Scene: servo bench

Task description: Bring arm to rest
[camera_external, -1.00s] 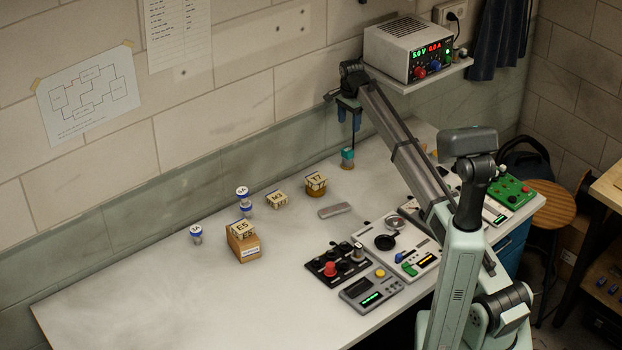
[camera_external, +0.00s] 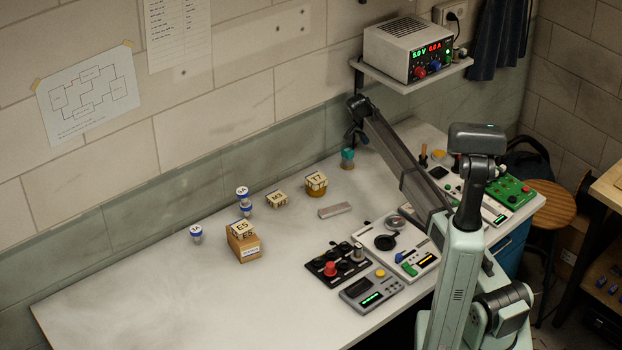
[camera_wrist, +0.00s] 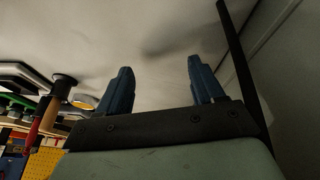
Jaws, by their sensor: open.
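My gripper (camera_external: 353,136) is near the back wall in the external view. The gripper is open and holds nothing. The wrist view is tilted, with pale bench surface (camera_wrist: 158,35) beyond the fingers.
A power supply (camera_external: 413,50) stands on a wall shelf above my wrist. Labelled blocks, such as E5 (camera_external: 243,243), and small jars stand left of centre. Control panels (camera_external: 371,290) line the front right. The bench's left front (camera_external: 150,300) is clear.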

